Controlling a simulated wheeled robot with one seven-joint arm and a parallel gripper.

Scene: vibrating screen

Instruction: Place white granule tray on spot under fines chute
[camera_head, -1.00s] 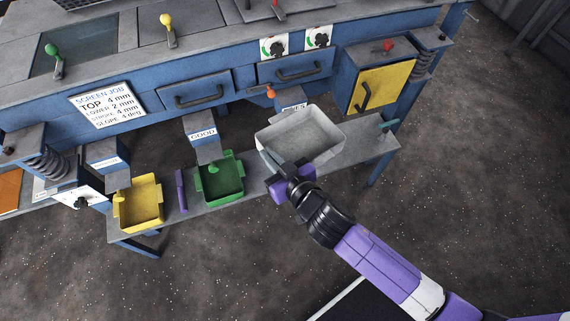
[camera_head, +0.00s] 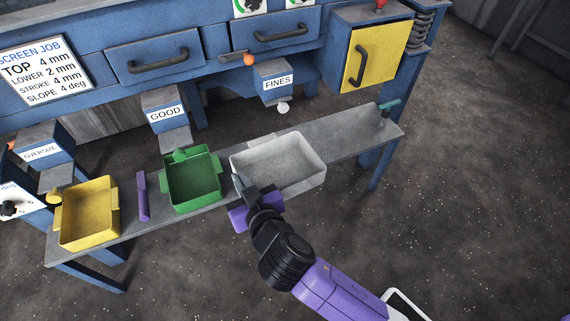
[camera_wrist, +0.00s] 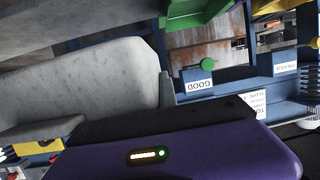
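The white granule tray (camera_head: 290,166) is upright over the bench below the fines chute (camera_head: 273,82), right of the green tray (camera_head: 192,178). Its front side overhangs the bench's near edge in the picture. I cannot tell whether its base touches the bench. My gripper (camera_head: 243,188) is shut on the tray's near left wall. In the wrist view the tray's pale wall (camera_wrist: 90,85) fills the left, beside the dark finger (camera_wrist: 35,135). The bench spot under the chute is hidden by the tray.
The grey bench (camera_head: 350,140) is bare right of the tray, up to a teal-handled clamp (camera_head: 388,108). Left are the green tray, a purple bar (camera_head: 143,195) and a yellow tray (camera_head: 88,215). The good chute (camera_head: 166,115) and an orange-knobbed lever (camera_head: 248,59) are above.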

